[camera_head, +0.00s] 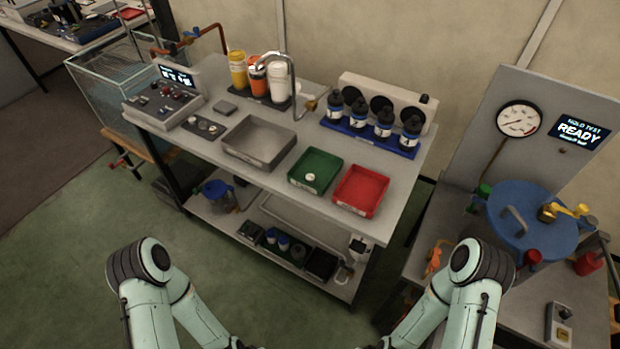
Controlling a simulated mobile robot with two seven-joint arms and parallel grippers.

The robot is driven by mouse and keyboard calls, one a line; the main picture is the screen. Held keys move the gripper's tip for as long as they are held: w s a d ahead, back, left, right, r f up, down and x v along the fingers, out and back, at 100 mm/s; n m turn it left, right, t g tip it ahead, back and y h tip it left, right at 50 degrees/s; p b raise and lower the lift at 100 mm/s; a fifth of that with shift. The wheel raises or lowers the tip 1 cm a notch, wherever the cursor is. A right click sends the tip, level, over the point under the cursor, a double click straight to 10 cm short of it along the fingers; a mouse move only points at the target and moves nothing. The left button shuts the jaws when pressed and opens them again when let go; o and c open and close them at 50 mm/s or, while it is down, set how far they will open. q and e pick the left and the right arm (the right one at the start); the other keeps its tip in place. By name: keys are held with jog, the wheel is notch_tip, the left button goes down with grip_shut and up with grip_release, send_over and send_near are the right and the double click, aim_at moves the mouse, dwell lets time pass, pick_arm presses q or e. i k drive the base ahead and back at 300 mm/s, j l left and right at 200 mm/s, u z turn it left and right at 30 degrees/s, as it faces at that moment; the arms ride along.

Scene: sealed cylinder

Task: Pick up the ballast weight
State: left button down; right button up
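I cannot tell for sure which thing is the ballast weight. Small round metallic pieces (204,126) sit on a dark mat at the left of the grey bench (334,208). A small white round object (310,177) lies in the green tray (318,161) on the bench. Both of my arms show at the bottom edge, in front of the bench, but both grippers are out of the frame.
A grey sink basin (260,142) and an empty red tray (361,190) flank the green tray. A curved faucet (291,77) rises behind. Dark bottles (360,112) stand in a blue rack at the back. A blue-lidded vessel (535,225) stands at right. The green floor is clear at left.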

aim_at(310, 177)
jog(key=i+j+z, duration=0.1)
jog(key=z, duration=0.3)
jog(key=j+z, duration=0.35)
jog(key=i+j+z, duration=0.15)
jog(key=j, duration=0.35)
jog(key=j+z, duration=0.2)
jog(key=j, duration=0.3)
